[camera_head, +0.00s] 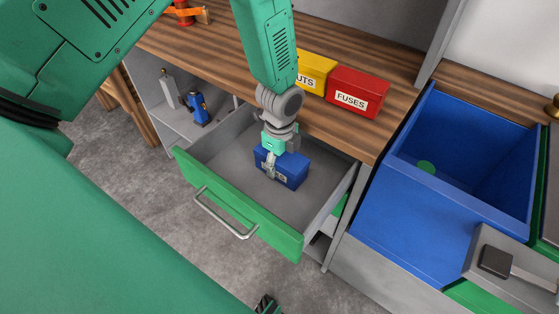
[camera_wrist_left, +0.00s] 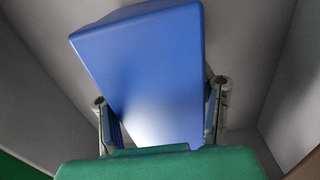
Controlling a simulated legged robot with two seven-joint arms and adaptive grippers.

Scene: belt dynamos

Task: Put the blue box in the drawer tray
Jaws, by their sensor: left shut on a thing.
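The blue box (camera_head: 291,170) is inside the open grey drawer tray (camera_head: 215,158), toward its right back part. Part of its label is hidden by my gripper. My left gripper (camera_head: 270,172) comes down from above and is shut on the box. In the left wrist view the blue box (camera_wrist_left: 150,70) sits between the two fingers of my left gripper (camera_wrist_left: 162,110), with grey tray walls around it. I cannot tell whether the box touches the tray floor. My right gripper is not clearly seen; only a small dark part shows at the bottom edge of the head view.
The drawer has a green front (camera_head: 240,205) with a metal handle (camera_head: 226,215). A yellow box (camera_head: 314,72) and a red FUSES box (camera_head: 357,92) stand on the wooden worktop (camera_head: 200,45) behind. A large blue bin (camera_head: 420,200) is at the right.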

